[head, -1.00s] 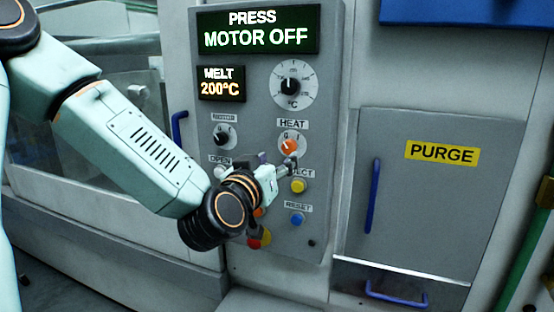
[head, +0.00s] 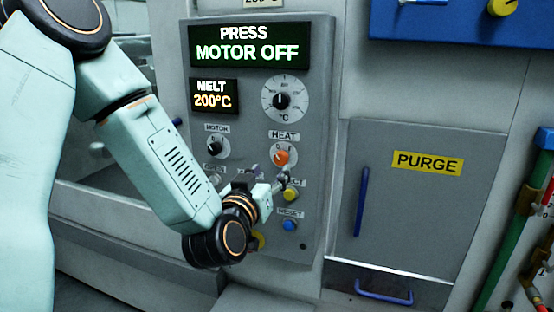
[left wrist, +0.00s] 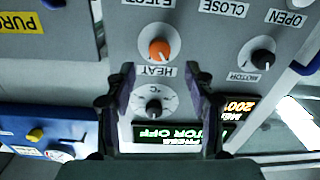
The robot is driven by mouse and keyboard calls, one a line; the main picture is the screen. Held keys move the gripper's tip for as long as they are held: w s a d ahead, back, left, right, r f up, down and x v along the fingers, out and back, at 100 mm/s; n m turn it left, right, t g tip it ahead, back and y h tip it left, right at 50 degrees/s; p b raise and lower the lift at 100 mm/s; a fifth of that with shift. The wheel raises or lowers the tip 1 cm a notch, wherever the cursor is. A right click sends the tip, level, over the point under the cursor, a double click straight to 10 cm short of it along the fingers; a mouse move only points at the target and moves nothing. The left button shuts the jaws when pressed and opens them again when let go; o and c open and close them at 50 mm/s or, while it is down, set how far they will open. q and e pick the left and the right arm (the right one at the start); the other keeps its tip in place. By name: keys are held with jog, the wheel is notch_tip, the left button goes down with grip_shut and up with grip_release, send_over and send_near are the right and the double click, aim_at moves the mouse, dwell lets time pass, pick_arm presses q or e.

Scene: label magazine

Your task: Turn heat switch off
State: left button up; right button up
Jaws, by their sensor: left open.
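The heat switch is an orange knob (head: 281,157) on a pale dial under the HEAT label, on the grey control panel (head: 250,185). My left gripper (head: 283,180) is open and empty, just below the heat knob and close to the yellow button (head: 291,194). In the left wrist view, which is upside down, the orange knob (left wrist: 159,49) shows beyond the fingertips and between their lines. The left gripper (left wrist: 158,85) has its two fingers spread apart there. I cannot tell whether a finger touches the panel. My right gripper is in no view.
The black motor knob (head: 215,146) is left of the heat knob. The temperature dial (head: 283,100) is above it, and a blue button (head: 289,225) is below. A PURGE door (head: 420,215) with a blue handle (head: 361,202) stands to the right.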

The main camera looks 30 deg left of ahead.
aim_at(279, 159)
pick_arm(q)
jog(key=x, duration=0.6)
jog(key=shift+d+p, duration=0.1)
jog(key=shift+p, duration=0.3)
jog(key=shift+w, duration=0.2)
jog(key=shift+s, duration=0.1)
jog(key=shift+c, duration=0.3)
